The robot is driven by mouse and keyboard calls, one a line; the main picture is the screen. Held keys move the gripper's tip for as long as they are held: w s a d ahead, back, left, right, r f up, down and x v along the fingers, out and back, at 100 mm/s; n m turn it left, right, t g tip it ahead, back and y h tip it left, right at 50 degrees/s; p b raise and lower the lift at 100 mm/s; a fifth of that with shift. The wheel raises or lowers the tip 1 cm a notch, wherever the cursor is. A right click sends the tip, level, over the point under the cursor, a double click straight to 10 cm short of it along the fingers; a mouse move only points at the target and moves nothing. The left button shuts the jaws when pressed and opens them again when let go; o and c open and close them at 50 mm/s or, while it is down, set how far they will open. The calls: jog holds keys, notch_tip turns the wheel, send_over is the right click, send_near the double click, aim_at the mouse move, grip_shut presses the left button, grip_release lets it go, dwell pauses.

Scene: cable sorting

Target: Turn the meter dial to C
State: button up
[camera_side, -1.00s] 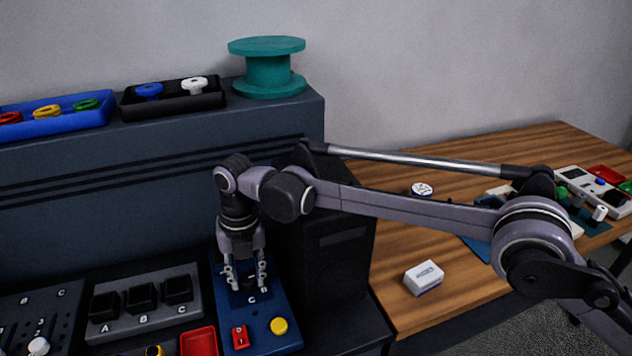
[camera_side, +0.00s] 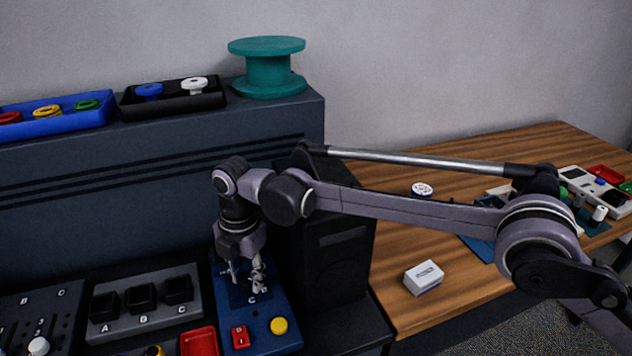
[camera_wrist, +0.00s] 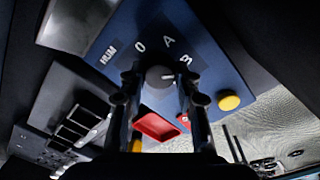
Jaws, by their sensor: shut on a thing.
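The blue meter panel (camera_side: 262,338) lies on the workbench below my gripper (camera_side: 247,283). Its letter C shows just in front of the fingers. In the wrist view, the round dark dial (camera_wrist: 160,77) sits between the two fingers of my gripper (camera_wrist: 160,86), which is shut on it. A small pale mark on the dial points toward the right finger. White markings, including 0, A and what looks like B, stand around the dial on the panel. The letter C is not clear in the wrist view. In the side view the fingers hide the dial.
The panel carries a red switch (camera_side: 240,336) and a yellow button (camera_side: 279,326). A red tray (camera_side: 198,341) and a grey block with sockets A, B and C (camera_side: 160,318) stand to the left. A black box (camera_side: 335,250) stands close on the right.

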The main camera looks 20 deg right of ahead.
jog(key=shift+w+d+f, duration=0.1)
dwell(0.3)
jog(key=o, duration=1.1)
jog(key=shift+o, duration=0.2)
notch_tip(320, 180, up, 12)
jog(key=shift+s, duration=0.25)
jog(key=shift+d, duration=0.1)
